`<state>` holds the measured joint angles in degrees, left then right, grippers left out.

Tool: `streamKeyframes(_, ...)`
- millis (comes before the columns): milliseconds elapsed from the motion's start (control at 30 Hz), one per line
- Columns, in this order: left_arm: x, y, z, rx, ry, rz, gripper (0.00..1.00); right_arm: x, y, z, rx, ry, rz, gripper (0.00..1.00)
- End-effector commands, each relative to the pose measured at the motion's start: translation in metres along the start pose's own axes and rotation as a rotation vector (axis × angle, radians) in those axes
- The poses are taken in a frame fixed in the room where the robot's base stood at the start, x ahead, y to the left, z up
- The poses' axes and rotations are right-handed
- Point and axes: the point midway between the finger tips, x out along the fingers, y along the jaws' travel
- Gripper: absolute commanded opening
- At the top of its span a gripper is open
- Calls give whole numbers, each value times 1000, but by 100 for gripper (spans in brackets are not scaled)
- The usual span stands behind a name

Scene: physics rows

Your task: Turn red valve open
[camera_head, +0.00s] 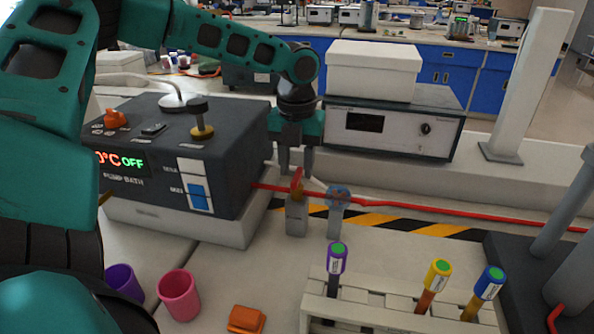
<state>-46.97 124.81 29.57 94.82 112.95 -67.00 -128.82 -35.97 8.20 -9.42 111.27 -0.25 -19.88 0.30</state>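The red valve (297,182) has a small upright red handle on a grey block, on the red tube that runs right from the pump bath (190,160). A second valve with a blue round handle (338,196) stands just to its right. My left gripper (296,172) points down directly above the red valve, its two fingers apart with a gap between them. The fingertips are close to the top of the red handle; I cannot tell whether they touch it. The pump bath display reads OFF in green. My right gripper is not in view.
A test tube rack (400,318) with capped tubes stands at the front right. A pink cup (179,295), a purple cup (124,282) and an orange block (246,319) are at the front left. A white instrument (392,132) stands behind the valves.

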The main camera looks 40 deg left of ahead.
Motion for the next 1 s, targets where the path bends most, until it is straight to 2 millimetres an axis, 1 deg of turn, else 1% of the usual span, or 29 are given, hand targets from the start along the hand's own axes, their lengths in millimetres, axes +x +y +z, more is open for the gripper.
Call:
streamKeyframes(33, 6, 0, 0, 0, 2, 2, 39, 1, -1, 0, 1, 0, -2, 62)
streamKeyframes(133, 12, 0, 0, 0, 0, 0, 39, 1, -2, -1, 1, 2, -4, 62)
streamKeyframes(467, 14, 0, 0, 0, -1, 0, 38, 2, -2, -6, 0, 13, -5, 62)
streamKeyframes(867, 13, 0, 0, 0, -1, 0, 0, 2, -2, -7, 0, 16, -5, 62)
streamKeyframes(1000, 13, 0, 0, 0, -1, 0, 0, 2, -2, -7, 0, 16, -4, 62)
